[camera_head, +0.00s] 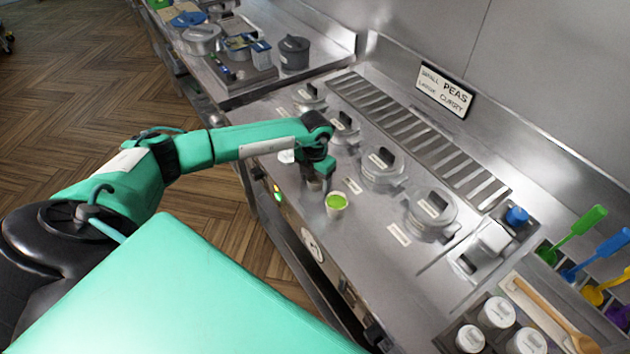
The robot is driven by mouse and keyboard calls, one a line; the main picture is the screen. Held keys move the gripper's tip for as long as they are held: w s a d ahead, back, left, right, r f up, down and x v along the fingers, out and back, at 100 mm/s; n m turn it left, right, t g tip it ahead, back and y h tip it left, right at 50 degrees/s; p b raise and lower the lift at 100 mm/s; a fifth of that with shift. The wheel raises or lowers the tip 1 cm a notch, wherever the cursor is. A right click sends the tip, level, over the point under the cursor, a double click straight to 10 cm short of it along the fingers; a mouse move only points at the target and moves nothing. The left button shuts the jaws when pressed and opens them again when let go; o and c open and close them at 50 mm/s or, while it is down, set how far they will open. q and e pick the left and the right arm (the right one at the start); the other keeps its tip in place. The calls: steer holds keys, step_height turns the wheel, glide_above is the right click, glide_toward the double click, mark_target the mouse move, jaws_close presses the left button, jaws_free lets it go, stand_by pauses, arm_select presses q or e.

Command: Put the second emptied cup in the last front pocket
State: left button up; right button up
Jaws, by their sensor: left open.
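A small white cup (336,209) with bright green inside stands upright on the steel range top near its front edge. I cannot tell whether the green is contents or lining. My left gripper (319,184) points down just left of this cup, open, with nothing visible between its fingers. Another white round thing (286,156), perhaps a cup, shows partly behind my left arm. At the bottom right, white round containers (498,312) stand in a steel holder, cut by the picture's edge. I cannot make out an empty front pocket. My right gripper is out of view.
Several lidded round wells (431,205) line the range behind the cup, with a slotted grate (420,140) beyond. A sign (444,90) stands at the back. Coloured utensils (580,232) and a wooden spoon (548,309) are at right. Bare steel lies right of the cup.

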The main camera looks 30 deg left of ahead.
arm_select(q)
steer(key=shift+c, duration=0.5)
steer(key=c, duration=1)
steer(key=shift+o, duration=0.2)
steer(key=shift+r, duration=0.1)
